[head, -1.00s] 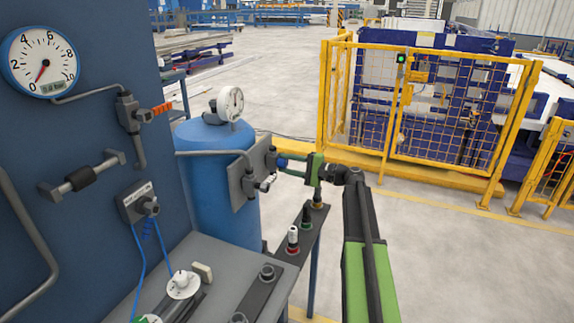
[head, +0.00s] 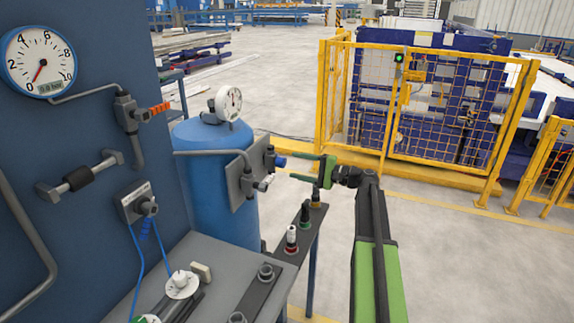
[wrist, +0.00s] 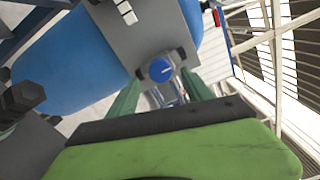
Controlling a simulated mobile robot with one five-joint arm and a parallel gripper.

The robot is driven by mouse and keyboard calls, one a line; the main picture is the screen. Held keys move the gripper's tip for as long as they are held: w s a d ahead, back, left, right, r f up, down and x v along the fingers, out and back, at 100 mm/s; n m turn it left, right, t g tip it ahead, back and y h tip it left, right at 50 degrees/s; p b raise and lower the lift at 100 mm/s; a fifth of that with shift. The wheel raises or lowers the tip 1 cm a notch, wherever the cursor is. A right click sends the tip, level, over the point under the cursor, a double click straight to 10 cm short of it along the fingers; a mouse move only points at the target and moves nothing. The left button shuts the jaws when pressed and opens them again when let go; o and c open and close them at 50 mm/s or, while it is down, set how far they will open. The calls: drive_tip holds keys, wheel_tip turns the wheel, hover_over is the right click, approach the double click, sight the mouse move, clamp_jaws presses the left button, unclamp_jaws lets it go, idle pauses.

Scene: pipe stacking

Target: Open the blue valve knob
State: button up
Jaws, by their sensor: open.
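The blue valve knob (head: 280,162) sticks out from the right side of a grey plate beside the blue tank. In the wrist view the round blue knob (wrist: 161,69) faces me, with a white mark on its face. My gripper (head: 300,168) is open and empty, its green fingers pointing left toward the knob in the head view. In the wrist view the two fingers (wrist: 163,98) lie to the left and right, below the knob in the picture. The fingertips appear apart from the knob, with a small gap.
The grey plate (head: 240,182) carries pipe fittings and stands against the blue tank (head: 214,205), which has a gauge on top. A narrow dark shelf (head: 288,265) with small coloured parts stands below my gripper.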

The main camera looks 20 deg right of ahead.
drive_tip(key=v, duration=1.2)
drive_tip(key=shift+s, duration=0.15)
drive_tip(key=shift+d+r, duration=0.1)
